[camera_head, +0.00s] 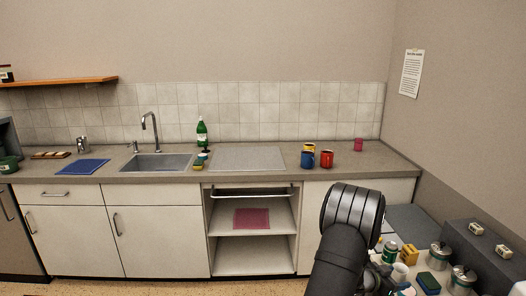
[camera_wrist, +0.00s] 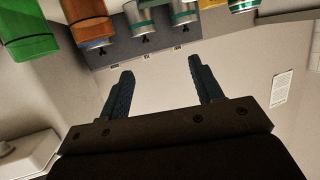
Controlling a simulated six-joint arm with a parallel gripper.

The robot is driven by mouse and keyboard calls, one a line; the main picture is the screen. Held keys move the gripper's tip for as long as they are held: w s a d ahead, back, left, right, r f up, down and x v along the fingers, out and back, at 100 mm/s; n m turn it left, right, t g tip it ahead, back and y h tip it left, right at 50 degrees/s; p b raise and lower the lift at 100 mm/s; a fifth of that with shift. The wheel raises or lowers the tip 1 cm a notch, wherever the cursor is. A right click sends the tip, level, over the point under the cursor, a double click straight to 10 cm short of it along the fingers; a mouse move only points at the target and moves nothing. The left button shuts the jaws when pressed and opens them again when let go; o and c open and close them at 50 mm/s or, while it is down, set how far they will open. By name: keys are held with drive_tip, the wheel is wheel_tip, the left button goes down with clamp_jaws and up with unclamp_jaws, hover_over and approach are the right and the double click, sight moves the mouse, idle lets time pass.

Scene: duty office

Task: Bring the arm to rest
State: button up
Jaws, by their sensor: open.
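My gripper (camera_wrist: 160,68) shows in the wrist view with its two dark fingers spread apart and nothing between them. Behind the fingers is a plain pale wall, and the view looks upside down. In the head view my arm (camera_head: 345,238) rises at the lower right, in front of the counter's right end. I cannot make out the fingers there.
The counter (camera_head: 300,172) holds a blue mug (camera_head: 307,159), a red mug (camera_head: 327,159), a green bottle (camera_head: 201,133) and a sink (camera_head: 157,163). Canisters (camera_head: 439,255) and a yellow object (camera_head: 410,254) crowd the right-hand surface near my arm. Canisters (camera_wrist: 183,14) also line the wrist view's top.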

drive_tip(key=w+a+f+n+t+y, duration=0.1)
drive_tip(key=a+f+n+t+y, duration=0.15)
drive_tip(key=a, duration=0.85)
drive_tip(key=a+f+n+t+y, duration=0.1)
drive_tip(key=a+n+t+y, duration=0.25)
drive_tip(key=a, duration=0.75)
drive_tip(key=w+a+f+n+t+y, duration=0.1)
drive_tip(key=a+f+n+t+y, duration=0.2)
drive_tip(key=a, duration=0.7)
drive_tip(key=s+d+r+h, duration=0.1)
drive_tip(key=s+d+r, duration=0.1)
drive_tip(key=s, duration=0.6)
drive_tip(key=shift+r+n, duration=0.4)
